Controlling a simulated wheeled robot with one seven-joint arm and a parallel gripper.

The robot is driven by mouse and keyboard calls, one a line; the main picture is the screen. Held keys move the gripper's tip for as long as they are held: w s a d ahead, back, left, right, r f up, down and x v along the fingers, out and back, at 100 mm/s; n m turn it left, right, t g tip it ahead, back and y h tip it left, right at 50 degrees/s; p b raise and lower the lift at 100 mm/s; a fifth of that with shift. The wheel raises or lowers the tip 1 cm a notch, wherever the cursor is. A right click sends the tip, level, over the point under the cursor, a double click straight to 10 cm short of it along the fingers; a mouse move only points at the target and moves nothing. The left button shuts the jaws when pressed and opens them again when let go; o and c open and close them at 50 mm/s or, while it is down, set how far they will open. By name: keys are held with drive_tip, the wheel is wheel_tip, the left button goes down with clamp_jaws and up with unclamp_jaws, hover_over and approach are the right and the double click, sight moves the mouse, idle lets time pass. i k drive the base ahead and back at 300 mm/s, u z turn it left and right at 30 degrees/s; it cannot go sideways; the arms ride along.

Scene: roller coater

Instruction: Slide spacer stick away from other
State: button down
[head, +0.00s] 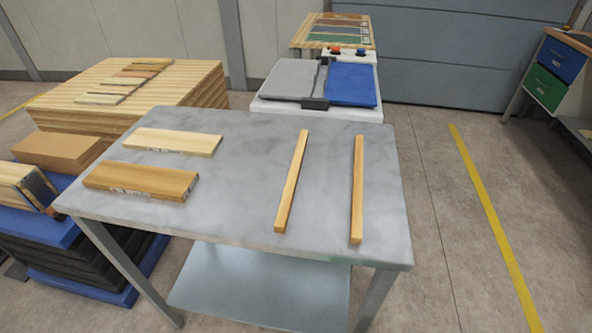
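Two long, thin wooden spacer sticks lie on the grey metal table (235,195) in the head view. The left stick (292,182) slants a little, its far end leaning to the right. The right stick (357,190) lies nearly straight away from me, close to the table's right edge. The sticks are apart, with bare tabletop between them, and the gap is a little wider at the near ends. My gripper is not in view.
A pale board (172,142) and a browner board (141,180) lie on the table's left half. A roller machine with a blue panel (351,84) stands behind the table. Stacked boards (150,80) stand at back left. Floor right of the table is clear.

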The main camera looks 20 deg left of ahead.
sight(281, 221)
drive_tip(key=k, duration=1.15)
drive_tip(key=u, duration=0.7)
drive_tip(key=i, duration=1.45)
drive_tip(key=u, duration=0.15)
